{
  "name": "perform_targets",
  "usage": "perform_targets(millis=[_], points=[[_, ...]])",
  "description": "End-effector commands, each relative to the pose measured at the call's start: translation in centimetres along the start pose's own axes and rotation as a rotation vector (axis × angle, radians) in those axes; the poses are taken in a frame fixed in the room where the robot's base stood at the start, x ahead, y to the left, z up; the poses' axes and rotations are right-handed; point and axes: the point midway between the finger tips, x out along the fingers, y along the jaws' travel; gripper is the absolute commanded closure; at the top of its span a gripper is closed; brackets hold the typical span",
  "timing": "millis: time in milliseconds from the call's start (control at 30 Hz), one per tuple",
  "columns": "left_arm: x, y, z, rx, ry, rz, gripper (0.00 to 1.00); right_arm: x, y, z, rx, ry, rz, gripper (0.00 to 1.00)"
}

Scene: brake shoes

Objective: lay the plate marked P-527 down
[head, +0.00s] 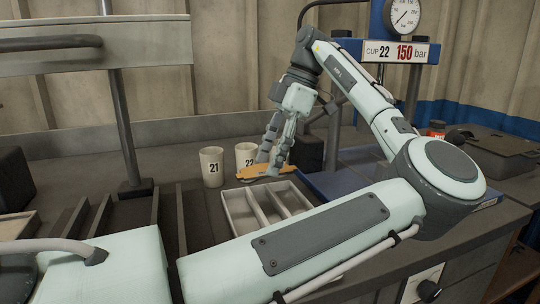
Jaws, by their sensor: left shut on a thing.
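My left gripper (271,160) points down near the middle of the head view. It is shut on a flat orange plate (250,173), held roughly level just behind the divided tray. The fingers cover part of the plate, and no marking on it can be read. I cannot tell whether the plate touches the bench below it. My right gripper is not in view.
White cups marked 21 (212,168) and 22 (245,153) stand close behind and left of the plate. A pale divided tray (228,213) sits in front. A blue press frame with a gauge (403,14) and a sign reading "CUP 22 150 bar" (397,52) stands behind right.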

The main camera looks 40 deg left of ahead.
Motion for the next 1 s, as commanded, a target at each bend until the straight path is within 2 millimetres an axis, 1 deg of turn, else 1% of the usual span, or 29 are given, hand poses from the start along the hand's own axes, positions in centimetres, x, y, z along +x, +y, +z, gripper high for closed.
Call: perform_targets(millis=[167, 300, 400, 567, 733, 1000], points=[[1.0, -0.1, 0.4, 0.002, 0.001, -0.001, 0.96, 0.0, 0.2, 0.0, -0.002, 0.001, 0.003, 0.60], [2.2, -0.1, 0.9, 0.002, 0.000, 0.000, 0.96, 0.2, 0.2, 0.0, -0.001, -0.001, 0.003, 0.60], [3.0, 0.0, 1.2, 0.002, 0.000, 0.001, 0.96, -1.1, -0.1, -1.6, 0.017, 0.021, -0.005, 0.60], [4.2, -0.1, 1.7, 0.002, 0.000, 0.001, 0.96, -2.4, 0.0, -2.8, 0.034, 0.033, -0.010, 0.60], [5.3, 0.0, 2.1, 0.000, 0.001, 0.000, 0.96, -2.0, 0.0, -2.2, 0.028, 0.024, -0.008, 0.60], [5.6, 0.0, 2.3, 0.000, 0.000, 0.000, 0.96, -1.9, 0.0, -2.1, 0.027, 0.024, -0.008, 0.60]])
